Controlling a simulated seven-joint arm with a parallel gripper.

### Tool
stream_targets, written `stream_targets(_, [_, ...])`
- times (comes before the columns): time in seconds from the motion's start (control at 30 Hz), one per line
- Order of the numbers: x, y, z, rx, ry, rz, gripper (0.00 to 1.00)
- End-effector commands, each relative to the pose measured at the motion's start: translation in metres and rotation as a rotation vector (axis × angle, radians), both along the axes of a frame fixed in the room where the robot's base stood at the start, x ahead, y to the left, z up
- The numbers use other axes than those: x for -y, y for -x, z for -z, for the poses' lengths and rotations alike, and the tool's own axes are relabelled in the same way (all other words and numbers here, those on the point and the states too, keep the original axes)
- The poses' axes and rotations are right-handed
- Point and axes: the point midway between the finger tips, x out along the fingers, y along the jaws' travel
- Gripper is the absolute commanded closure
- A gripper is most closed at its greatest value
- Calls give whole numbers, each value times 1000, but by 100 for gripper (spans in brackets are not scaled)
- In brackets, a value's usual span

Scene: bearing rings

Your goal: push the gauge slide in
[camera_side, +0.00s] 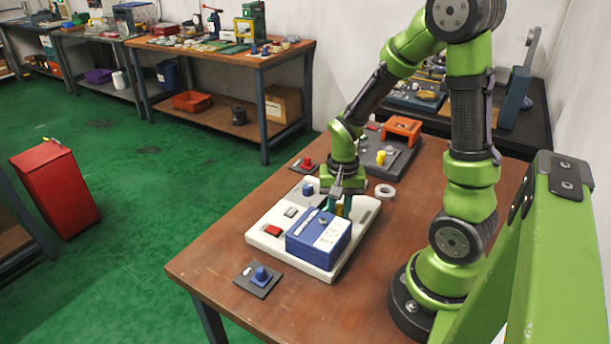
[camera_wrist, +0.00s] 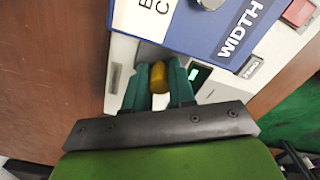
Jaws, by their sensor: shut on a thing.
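The gauge is a blue box (camera_side: 318,238) with white label plates, standing on a white base (camera_side: 262,247). In the wrist view the blue box (camera_wrist: 205,32) carries the word WIDTH and a grey round knob (camera_wrist: 210,4). My gripper (camera_side: 340,206) points down at the far side of the box, over the white base. In the wrist view my gripper's teal fingers (camera_wrist: 157,84) are closed on a yellow rounded piece (camera_wrist: 158,76) beside the box's edge. I cannot tell whether this piece belongs to the gauge slide. The fingers hide its sides.
A small lit green display (camera_wrist: 197,75) sits right of the fingers. A white ring (camera_side: 385,191) lies on the table (camera_side: 410,215). Behind stands a dark plate with an orange bracket (camera_side: 402,127). Pads with a red knob (camera_side: 306,164) and a blue knob (camera_side: 260,274) flank the base.

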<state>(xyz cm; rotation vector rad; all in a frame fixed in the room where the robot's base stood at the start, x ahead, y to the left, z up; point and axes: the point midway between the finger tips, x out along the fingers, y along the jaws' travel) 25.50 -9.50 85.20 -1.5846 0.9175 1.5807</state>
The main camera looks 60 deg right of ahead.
Motion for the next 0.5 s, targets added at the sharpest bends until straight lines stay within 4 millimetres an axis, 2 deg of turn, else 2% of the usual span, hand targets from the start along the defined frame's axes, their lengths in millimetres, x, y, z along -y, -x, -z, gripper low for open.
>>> stream_targets(0.5, [-7, -1, 0, 0, -7, -6, 98])
